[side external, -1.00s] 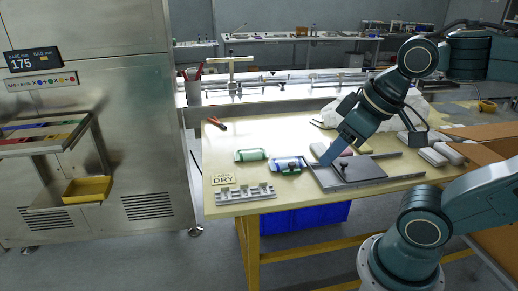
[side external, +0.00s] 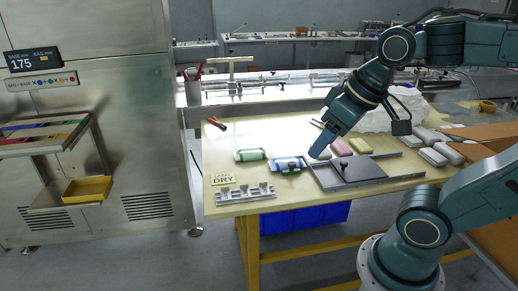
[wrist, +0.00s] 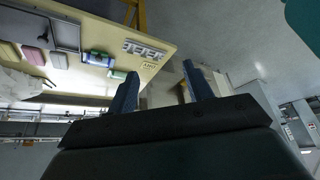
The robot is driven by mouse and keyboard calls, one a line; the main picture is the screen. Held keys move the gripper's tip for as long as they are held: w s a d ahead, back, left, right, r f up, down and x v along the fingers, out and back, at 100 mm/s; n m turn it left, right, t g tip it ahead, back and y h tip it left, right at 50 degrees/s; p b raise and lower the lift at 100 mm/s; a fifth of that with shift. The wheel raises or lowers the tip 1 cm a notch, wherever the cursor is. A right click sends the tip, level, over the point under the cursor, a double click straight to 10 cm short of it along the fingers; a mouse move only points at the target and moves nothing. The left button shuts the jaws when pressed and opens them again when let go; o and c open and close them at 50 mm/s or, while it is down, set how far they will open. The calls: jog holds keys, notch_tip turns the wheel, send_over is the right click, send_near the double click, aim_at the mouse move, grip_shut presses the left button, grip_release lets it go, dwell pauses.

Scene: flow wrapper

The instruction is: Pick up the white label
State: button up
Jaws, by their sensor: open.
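A small pale card reading "LABEL DRY" (side external: 223,178) lies flat at the table's left front; I cannot tell whether it is the white label, and no other one is clear. The card also shows in the wrist view (wrist: 150,65). My gripper (side external: 317,155) is above the table, to the right of the card and beyond the blue-wrapped pack (side external: 288,164). In the wrist view its two blue fingers (wrist: 160,82) stand apart with nothing between them. A pale bar near the fingertips is partly hidden.
A grey slotted rack (side external: 245,194) stands in front of the card. A green-wrapped pack (side external: 250,155) lies left of the blue one. A grey plate with a black knob (side external: 350,176), pink bar (side external: 341,147) and yellow bar (side external: 360,146) are to the right. The table's back left is mostly clear.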

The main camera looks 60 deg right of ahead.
jog(key=w+d+m+g, duration=0.1)
jog(key=w+d+m, duration=0.15)
jog(key=w, duration=0.55)
jog(key=m+g, duration=0.4)
jog(key=m, duration=0.2)
send_over(263, 186)
notch_tip(263, 186, down, 17)
jog(key=shift+s, duration=0.15)
jog(key=shift+f, duration=0.15)
jog(key=shift+f, duration=4.15)
jog(key=shift+f, duration=2.6)
